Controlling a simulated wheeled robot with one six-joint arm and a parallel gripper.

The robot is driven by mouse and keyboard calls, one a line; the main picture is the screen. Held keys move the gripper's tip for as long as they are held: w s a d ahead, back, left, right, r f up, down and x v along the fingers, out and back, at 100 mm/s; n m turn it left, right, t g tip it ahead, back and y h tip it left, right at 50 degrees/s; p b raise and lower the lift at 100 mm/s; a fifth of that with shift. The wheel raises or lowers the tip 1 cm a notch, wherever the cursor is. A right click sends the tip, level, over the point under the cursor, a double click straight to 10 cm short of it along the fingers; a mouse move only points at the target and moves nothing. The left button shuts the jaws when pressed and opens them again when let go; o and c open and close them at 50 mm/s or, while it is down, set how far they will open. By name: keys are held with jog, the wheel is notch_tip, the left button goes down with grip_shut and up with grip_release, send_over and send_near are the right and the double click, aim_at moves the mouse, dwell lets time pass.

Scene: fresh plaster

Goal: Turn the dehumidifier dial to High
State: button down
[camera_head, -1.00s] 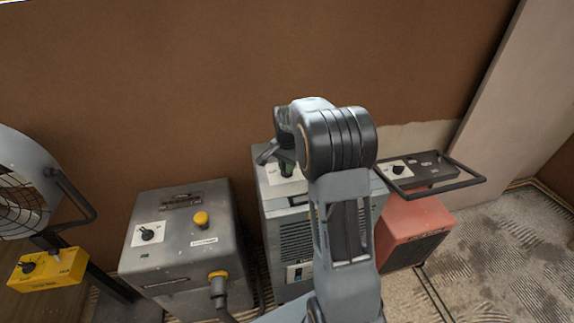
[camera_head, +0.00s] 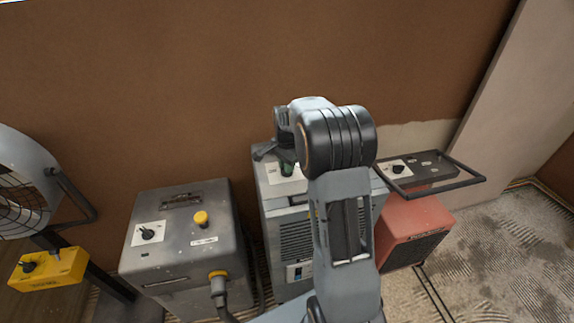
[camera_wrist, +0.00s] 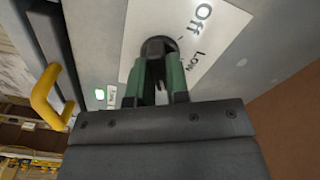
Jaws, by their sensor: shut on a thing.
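The dehumidifier (camera_head: 296,240) is the grey vented cabinet at the middle of the head view, partly hidden behind my arm. Its dial (camera_wrist: 158,46) is a dark round knob on a white plate (camera_wrist: 205,45) in the wrist view. The plate reads "Off" and "Low"; no "High" mark shows, and I cannot tell where the pointer stands. My gripper (camera_wrist: 157,70) is shut on the dial, its green-sided fingers on either side of it. In the head view my gripper (camera_head: 287,166) is over the cabinet top and hides the dial.
A grey box (camera_head: 180,245) with its own dial and yellow button stands to the left. A yellow control box (camera_head: 50,268) and a fan (camera_head: 22,195) are further left. A red heater (camera_head: 415,230) with a black handle frame stands close on the right. A brown wall is behind.

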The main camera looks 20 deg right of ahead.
jog(key=c, duration=1.1)
grip_release()
notch_tip(320, 180, up, 14)
jog(key=shift+f, duration=0.1)
jog(key=s+a+f+n+t, duration=0.1)
jog(key=s+a+n, duration=0.4)
jog(key=s, duration=0.6)
jog(key=s+a+f+n+t, duration=0.2)
jog(key=s+a+n, duration=0.4)
jog(key=s+n, duration=0.3)
jog(key=shift+s+f+n+t, duration=0.3)
jog(key=shift+s+f, duration=0.5)
jog(key=shift+s, duration=0.2)
